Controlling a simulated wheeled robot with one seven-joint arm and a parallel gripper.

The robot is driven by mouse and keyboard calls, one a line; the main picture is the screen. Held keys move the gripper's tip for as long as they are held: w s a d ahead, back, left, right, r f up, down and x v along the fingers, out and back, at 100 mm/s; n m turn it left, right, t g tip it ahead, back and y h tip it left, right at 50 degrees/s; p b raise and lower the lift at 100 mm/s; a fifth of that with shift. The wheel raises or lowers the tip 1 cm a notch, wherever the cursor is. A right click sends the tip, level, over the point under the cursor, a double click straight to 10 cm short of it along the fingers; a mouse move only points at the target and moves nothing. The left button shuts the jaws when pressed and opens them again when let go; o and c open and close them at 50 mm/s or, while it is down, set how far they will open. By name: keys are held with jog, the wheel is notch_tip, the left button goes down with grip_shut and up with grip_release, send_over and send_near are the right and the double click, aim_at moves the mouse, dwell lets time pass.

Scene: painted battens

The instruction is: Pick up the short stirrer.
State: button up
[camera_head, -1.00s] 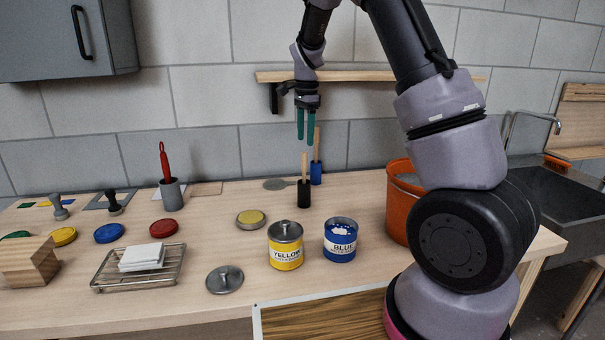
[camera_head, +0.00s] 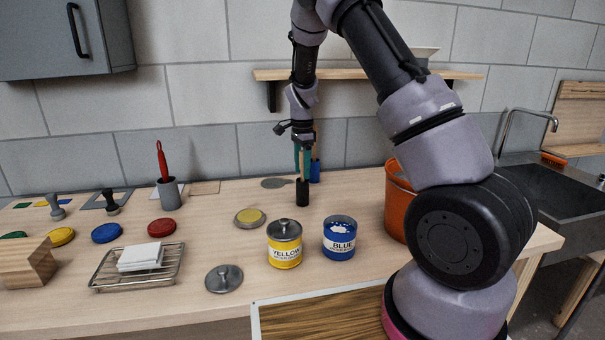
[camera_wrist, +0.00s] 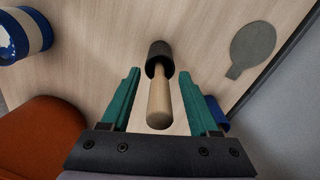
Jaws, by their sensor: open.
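The short stirrer's wooden handle (camera_wrist: 159,105) stands up from a black cylinder (camera_head: 302,193), which also shows in the wrist view (camera_wrist: 158,57). My gripper (camera_head: 304,163) is open above the black cylinder, fingers pointing down. In the wrist view the green fingers of my gripper (camera_wrist: 162,88) lie on either side of the handle, with gaps on both sides. In the head view the fingers partly hide the handle. A blue cylinder (camera_head: 315,172) stands just behind; in the wrist view my right finger covers most of it.
A grey round paddle-like piece (camera_wrist: 253,47) lies flat near the wall. The blue paint tin (camera_head: 339,240), yellow tin (camera_head: 285,246) and orange bucket (camera_head: 397,205) stand in front and to the right. A wooden shelf (camera_head: 360,75) is on the wall above.

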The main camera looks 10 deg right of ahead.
jog(key=shift+f, duration=0.1)
grip_shut()
